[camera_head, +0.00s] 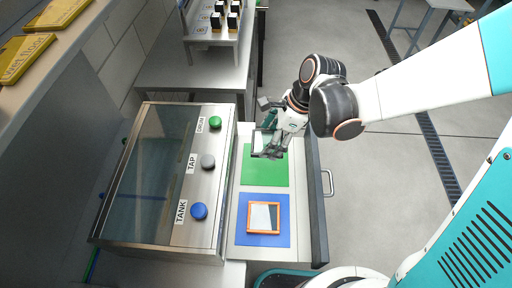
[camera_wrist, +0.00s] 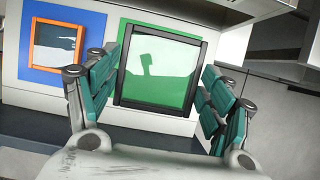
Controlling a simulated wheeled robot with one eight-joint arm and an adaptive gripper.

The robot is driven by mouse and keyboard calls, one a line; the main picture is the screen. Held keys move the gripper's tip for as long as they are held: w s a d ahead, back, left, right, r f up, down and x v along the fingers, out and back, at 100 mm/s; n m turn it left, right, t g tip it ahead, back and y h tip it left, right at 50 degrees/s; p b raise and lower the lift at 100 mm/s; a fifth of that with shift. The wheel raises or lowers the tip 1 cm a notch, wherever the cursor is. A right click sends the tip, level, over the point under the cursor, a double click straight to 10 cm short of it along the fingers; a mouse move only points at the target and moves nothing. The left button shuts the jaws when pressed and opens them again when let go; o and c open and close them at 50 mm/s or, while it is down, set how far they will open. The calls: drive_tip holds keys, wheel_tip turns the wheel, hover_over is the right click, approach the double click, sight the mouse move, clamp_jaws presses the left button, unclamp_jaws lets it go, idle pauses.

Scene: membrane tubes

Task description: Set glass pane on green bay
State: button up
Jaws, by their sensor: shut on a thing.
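My gripper (camera_head: 276,146) is shut on the dark-framed glass pane (camera_head: 262,143), near the far end of the green bay (camera_head: 265,172). In the wrist view the pane (camera_wrist: 158,70) lies between the two green-padded fingers, and the green shows through its clear glass. The pane looks held above the bay, but I cannot tell how large the gap is. In the head view the fingers hide part of the pane.
An orange-framed pane (camera_head: 263,217) lies on the blue bay (camera_head: 243,238), nearer than the green one. To the left stands a steel-and-glass cabinet with a green knob (camera_head: 215,122), a grey knob (camera_head: 208,161) and a blue knob (camera_head: 199,211). A small rack (camera_head: 213,41) stands behind.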

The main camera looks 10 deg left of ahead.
sight(264, 164)
wheel_tip(264, 164, down, 10)
drive_tip(key=b, duration=0.6)
drive_tip(key=shift+f, duration=0.2)
drive_tip(key=shift+b, duration=0.3)
drive_tip(key=shift+f, duration=0.2)
drive_tip(key=o, duration=1.2)
drive_tip(key=shift+r, duration=0.1)
drive_tip(key=shift+r, duration=0.15)
